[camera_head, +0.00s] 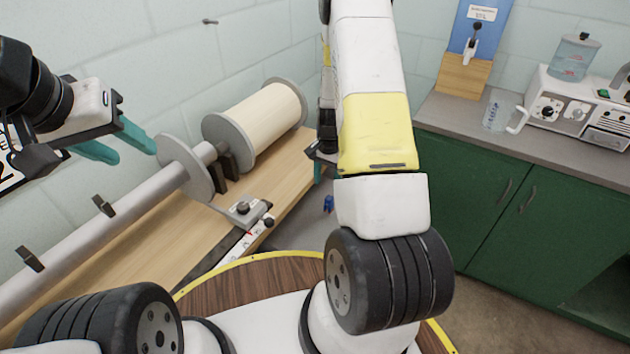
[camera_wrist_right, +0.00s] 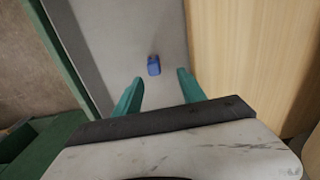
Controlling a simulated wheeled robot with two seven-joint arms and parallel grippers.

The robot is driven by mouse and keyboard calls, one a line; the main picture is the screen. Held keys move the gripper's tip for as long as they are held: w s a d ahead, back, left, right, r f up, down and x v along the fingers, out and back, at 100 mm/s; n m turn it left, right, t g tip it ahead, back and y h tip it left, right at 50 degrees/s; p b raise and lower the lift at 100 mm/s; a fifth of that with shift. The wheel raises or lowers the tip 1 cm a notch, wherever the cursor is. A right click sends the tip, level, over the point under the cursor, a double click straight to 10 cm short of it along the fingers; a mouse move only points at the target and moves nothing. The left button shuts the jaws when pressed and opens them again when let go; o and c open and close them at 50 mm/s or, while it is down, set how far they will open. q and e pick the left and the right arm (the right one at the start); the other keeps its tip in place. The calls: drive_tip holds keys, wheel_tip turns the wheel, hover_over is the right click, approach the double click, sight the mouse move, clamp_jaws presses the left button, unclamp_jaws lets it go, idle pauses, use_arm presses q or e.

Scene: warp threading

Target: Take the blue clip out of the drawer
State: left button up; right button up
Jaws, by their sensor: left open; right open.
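The small blue clip (camera_head: 328,203) lies on a grey surface between the wooden bench and the green cabinet. It also shows in the right wrist view (camera_wrist_right: 154,65), just beyond my fingertips. The grey surface (camera_wrist_right: 115,35) has a raised green edge at left and looks like the drawer's floor. My right gripper (camera_wrist_right: 160,76) is open and empty, with the clip ahead between the lines of its teal fingers and apart from them. In the head view my right arm hides most of that gripper. My left gripper (camera_head: 136,155) is open and empty above the roller.
A long grey roller (camera_head: 100,231) and a cream spool (camera_head: 264,122) lie along the wooden bench (camera_head: 285,172) at left. The green cabinet (camera_head: 465,195) with a grey top stands at right, holding a jug (camera_head: 497,112) and a white machine (camera_head: 570,112).

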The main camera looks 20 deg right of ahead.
sight(329, 204)
drive_tip(key=f, duration=1)
drive_tip(key=shift+s+d+f, duration=0.25)
drive_tip(key=shift+s+d, duration=0.1)
clamp_jaws()
